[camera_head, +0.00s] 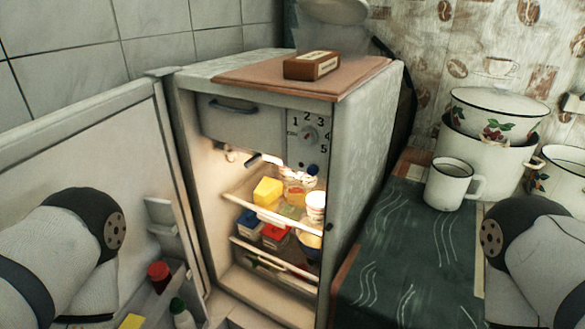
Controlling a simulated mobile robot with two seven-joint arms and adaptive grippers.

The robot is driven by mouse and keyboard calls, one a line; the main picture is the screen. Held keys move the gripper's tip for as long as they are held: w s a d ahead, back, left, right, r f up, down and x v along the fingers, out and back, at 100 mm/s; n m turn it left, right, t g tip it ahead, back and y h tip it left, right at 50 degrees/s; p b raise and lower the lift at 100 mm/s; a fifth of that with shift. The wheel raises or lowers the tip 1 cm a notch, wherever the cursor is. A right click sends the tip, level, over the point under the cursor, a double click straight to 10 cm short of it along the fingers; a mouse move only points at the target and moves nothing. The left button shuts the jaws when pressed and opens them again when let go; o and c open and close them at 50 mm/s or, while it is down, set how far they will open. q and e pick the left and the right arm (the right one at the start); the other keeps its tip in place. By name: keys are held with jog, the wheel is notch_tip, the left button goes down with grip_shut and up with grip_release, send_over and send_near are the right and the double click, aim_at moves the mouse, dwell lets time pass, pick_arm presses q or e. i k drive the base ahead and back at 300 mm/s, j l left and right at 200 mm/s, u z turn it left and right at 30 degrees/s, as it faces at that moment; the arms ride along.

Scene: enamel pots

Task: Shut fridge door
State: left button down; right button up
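The fridge (368,155) stands in the middle of the view, its lit inside facing me. Its door (95,150) is wide open and swings out to the left, with door shelves holding a red-capped jar (159,276) and a green-capped bottle (181,314). My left arm is in front of the door at the lower left, and part of the door is hidden behind it. My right arm is at the lower right, over the counter side. Neither gripper's fingers show in this view.
Shelves inside hold a yellow block (267,191) and several cartons and jars. A brown box (312,65) lies on the fridge top. To the right, a counter with a dark green cloth (405,255) bears a white mug (450,184) and enamel pots (490,150).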

aim_at(118, 143)
jog(key=k+j+u, duration=0.15)
jog(key=j+u, duration=0.15)
jog(key=j, duration=0.15)
jog(key=k+j+u, duration=0.1)
jog(key=j+u, duration=0.15)
jog(key=j, duration=0.25)
jog(key=j+u, duration=0.3)
jog(key=j, duration=0.2)
jog(key=k, duration=0.05)
